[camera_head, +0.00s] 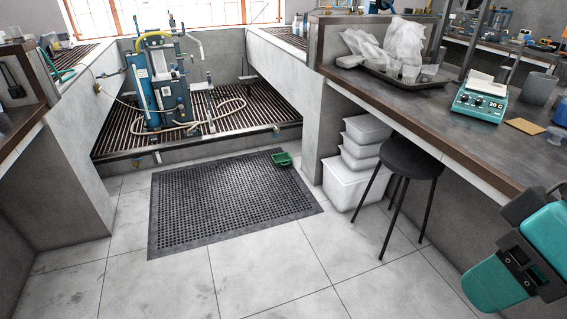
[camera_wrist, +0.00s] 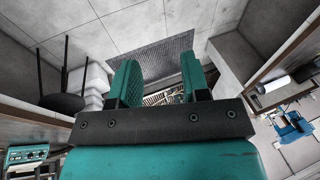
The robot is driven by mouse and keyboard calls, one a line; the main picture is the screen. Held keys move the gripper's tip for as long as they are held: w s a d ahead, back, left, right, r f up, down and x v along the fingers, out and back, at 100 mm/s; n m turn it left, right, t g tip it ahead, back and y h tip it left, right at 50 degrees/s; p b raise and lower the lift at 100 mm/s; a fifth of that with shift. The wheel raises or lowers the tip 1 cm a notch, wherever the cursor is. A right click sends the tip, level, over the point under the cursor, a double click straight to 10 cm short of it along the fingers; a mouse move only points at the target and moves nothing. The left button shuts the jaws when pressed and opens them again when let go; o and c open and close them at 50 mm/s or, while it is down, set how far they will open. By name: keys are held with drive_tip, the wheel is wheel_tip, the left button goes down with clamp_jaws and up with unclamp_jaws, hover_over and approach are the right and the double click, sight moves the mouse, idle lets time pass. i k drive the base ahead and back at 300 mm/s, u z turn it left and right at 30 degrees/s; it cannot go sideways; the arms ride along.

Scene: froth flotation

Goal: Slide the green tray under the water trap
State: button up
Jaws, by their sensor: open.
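The green tray (camera_head: 282,158) is small and lies on the floor by the far right corner of the black perforated mat (camera_head: 225,200), in the head view. I cannot pick out the tray in the wrist view. I cannot tell for sure which part is the water trap; a small fitting (camera_head: 276,130) shows at the front edge of the slatted pit, just above the tray. My gripper (camera_wrist: 160,78) is open and empty in the wrist view, its two teal fingers apart. In the head view it is at the lower right, far from the tray.
A blue flotation machine (camera_head: 165,85) with hoses stands on the slatted grating. White lidded boxes (camera_head: 345,185) and a black stool (camera_head: 410,160) stand right of the mat, beside the workbench (camera_head: 450,130). The tiled floor in front of the mat is clear.

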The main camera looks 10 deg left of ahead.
sight(282, 158)
drive_tip(key=u, duration=0.85)
drive_tip(key=i, duration=1.8)
drive_tip(key=u, duration=0.85)
drive_tip(key=i, duration=2.05)
drive_tip(key=z, duration=1)
drive_tip(key=i, duration=1.6)
drive_tip(key=z, duration=0.8)
